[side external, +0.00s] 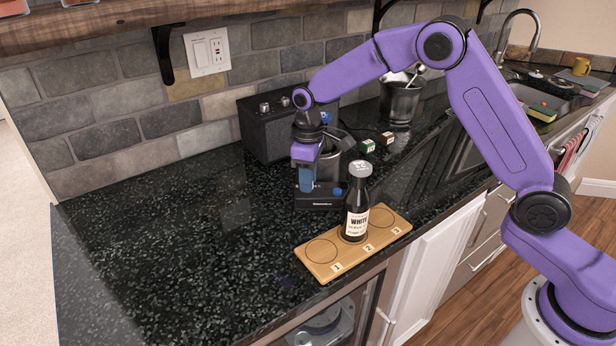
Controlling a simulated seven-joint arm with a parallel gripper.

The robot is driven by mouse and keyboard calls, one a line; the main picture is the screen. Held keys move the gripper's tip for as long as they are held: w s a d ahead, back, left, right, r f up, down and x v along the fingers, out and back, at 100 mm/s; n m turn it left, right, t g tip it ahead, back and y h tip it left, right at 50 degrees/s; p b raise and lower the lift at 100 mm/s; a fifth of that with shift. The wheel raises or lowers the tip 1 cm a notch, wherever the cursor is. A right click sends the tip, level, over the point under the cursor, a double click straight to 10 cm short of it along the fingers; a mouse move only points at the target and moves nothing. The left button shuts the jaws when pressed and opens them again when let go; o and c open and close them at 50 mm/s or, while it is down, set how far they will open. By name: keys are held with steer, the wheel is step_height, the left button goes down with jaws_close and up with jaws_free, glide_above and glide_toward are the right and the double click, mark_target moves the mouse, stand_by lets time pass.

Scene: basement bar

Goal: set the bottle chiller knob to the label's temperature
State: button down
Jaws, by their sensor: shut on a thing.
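The dark bottle (357,200) with a grey cap stands upright on the middle circle, marked 2, of a wooden board (319,272). Its white label reads "WHITE", and the smaller print is too small to read. The bottle chiller (318,203) stands behind the board, with a black base and a grey cylinder, partly hidden by my arm and the bottle. My gripper (308,186) points down at the left front of the chiller, its blue fingers shut at the base. The knob is hidden at the fingers, so its setting cannot be read.
A black speaker-like box (262,130) stands close behind my gripper against the stone wall. A dark bucket (400,100) and small green and brown boxes (368,146) stand to the right. The counter's left side is clear.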

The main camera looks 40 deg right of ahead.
steer(key=shift+m, duration=1.7)
steer(key=shift+r, duration=0.1)
steer(key=c, duration=0.9)
jaws_free()
steer(key=shift+c, duration=0.2)
step_height(320, 180, up, 17)
steer(key=shift+r, duration=0.2)
